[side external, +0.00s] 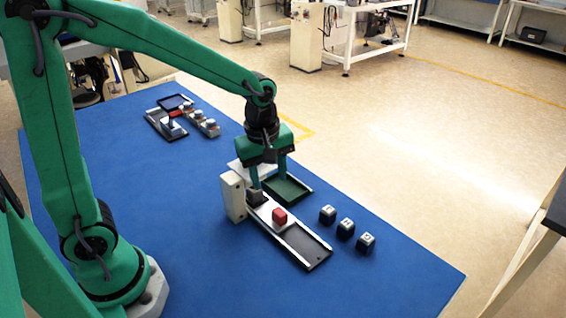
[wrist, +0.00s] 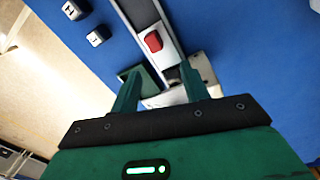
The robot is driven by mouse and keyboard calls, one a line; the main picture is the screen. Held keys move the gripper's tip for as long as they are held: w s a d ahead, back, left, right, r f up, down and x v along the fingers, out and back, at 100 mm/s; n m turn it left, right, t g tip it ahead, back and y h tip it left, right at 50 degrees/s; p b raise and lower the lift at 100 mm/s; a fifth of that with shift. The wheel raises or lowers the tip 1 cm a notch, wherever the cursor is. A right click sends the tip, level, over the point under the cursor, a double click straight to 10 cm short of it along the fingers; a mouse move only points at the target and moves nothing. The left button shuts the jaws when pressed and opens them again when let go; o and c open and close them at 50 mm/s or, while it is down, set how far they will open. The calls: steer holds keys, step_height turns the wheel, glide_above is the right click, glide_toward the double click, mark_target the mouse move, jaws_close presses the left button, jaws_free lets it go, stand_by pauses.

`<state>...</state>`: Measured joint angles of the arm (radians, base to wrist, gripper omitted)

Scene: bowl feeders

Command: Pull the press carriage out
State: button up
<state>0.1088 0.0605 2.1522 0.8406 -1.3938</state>
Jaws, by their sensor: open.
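The press carriage (side external: 265,209) is a light plate on a dark rail (side external: 305,243), with a red block (side external: 280,215) on it and a dark block (side external: 254,196) at its press end. The cream press body (side external: 233,197) stands beside that end. My gripper (side external: 268,178) is open and empty, pointing down over the press end. One finger is close to the dark block; I cannot tell whether they touch. In the wrist view my gripper (wrist: 160,76) has its fingers spread, with the red block (wrist: 153,41) beyond them. The press partly hides behind the fingers.
Three dark cubes with light tops (side external: 345,228) stand in a row at the right. Another station (side external: 160,125) with small parts is at the back left. The blue table is clear in front.

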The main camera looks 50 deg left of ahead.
mark_target(280, 212)
steer(key=f+n, duration=0.1)
steer(key=w+f+n, duration=0.1)
steer(key=f, duration=0.1)
steer(key=w+d+f+n+g, duration=0.1)
steer(key=shift+f, duration=0.15)
steer(key=shift+f, duration=0.1)
steer(key=shift+f, duration=3.8)
jaws_close()
